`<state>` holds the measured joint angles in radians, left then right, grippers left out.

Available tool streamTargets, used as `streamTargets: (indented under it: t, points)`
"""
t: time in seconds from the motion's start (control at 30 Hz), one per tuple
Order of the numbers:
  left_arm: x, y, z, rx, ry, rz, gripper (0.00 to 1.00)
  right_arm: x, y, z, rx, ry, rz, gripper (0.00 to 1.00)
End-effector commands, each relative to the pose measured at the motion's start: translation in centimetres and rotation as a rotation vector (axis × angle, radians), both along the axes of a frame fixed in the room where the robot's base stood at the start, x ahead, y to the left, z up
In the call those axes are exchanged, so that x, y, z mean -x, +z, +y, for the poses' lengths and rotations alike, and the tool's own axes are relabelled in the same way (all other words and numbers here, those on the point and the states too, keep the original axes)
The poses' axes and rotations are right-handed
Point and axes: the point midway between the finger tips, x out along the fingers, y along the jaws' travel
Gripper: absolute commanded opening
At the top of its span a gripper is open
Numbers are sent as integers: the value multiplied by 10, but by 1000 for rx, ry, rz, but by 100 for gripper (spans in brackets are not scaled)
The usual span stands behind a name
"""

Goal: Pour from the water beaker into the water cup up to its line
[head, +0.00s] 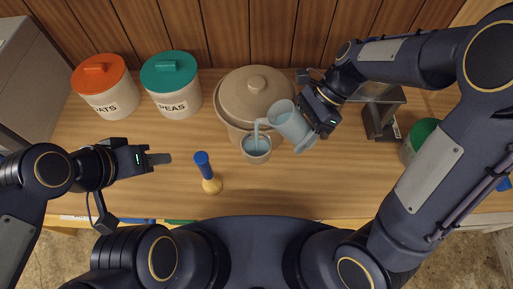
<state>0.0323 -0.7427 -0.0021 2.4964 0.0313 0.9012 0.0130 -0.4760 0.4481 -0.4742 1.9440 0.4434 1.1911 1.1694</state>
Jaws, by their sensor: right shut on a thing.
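The water beaker (290,122) is a pale blue see-through vessel, tilted with its mouth to the left. My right gripper (309,116) is shut on it from the right side. A thin pale blue stream runs from its lip down into the water cup (257,157). The cup stands upright on the table in front of the lidded pot, with blue water in it. I cannot make out its line. My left gripper (158,159) is apart from both, over the table at the left; whether its fingers are open is not clear.
A beige lidded pot (255,90) stands right behind the cup. Canisters with orange (98,70) and green (168,67) lids stand at the back left. A grey metal device (381,118) stands right. The table between is clear.

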Motion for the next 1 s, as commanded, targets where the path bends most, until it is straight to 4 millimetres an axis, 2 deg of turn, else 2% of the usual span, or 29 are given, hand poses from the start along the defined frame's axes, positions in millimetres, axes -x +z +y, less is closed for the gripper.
streamTargets:
  t: [0.33, 0.6, 1.0]
  points:
    - [0, 1, 0, 0, 0, 0, 36, 0, 1, 0, 0, 0, 0, 22]
    - [0, 10, 0, 0, 0, 0, 36, 0, 2, -1, 18, 0, 2, 22]
    - [0, 9, 0, 0, 0, 0, 36, 0, 0, -1, 20, 0, 1, 22]
